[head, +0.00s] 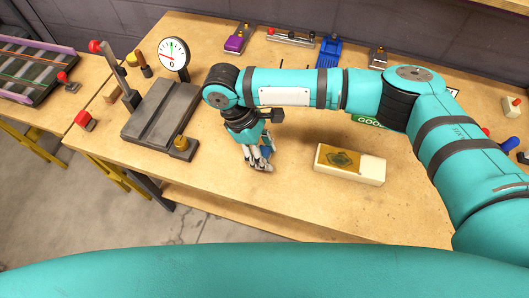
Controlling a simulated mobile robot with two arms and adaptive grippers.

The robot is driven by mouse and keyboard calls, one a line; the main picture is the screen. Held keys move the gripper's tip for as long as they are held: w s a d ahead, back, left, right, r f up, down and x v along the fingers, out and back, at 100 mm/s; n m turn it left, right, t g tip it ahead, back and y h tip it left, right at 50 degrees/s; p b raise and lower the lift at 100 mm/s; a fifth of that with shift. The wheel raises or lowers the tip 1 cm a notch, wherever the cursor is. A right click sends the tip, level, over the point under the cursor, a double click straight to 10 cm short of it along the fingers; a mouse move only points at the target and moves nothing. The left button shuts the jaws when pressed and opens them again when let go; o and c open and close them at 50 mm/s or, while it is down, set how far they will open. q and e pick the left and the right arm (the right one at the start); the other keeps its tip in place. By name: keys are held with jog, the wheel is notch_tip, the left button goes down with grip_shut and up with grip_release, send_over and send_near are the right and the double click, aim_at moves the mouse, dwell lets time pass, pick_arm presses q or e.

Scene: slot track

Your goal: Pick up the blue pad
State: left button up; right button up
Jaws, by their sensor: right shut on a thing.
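My right gripper (260,160) points down over the wooden workbench, between the grey slotted fixture and a cream box. Its fingers are shut on a small blue thing, the blue pad (266,151), which shows only in part between and behind the fingers. I cannot tell whether the pad still touches the bench top. My left gripper is not in view.
The cream box (350,165) lies right of the gripper. The grey slotted fixture (160,110) with a round dial (173,54) stands to the left. A blue holder (328,52) and a purple block (236,40) stand along the back. The bench's front is clear.

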aim_at(265, 153)
jog(key=shift+r, duration=0.4)
notch_tip(265, 153, up, 2)
jog(key=shift+r, duration=0.25)
jog(key=s+a+r+b, duration=0.1)
jog(key=s+a+b, duration=0.1)
jog(key=s+a, duration=0.8)
jog(key=shift+s+a+r, duration=0.15)
jog(key=shift+s+a, duration=0.2)
jog(key=shift+a, duration=0.65)
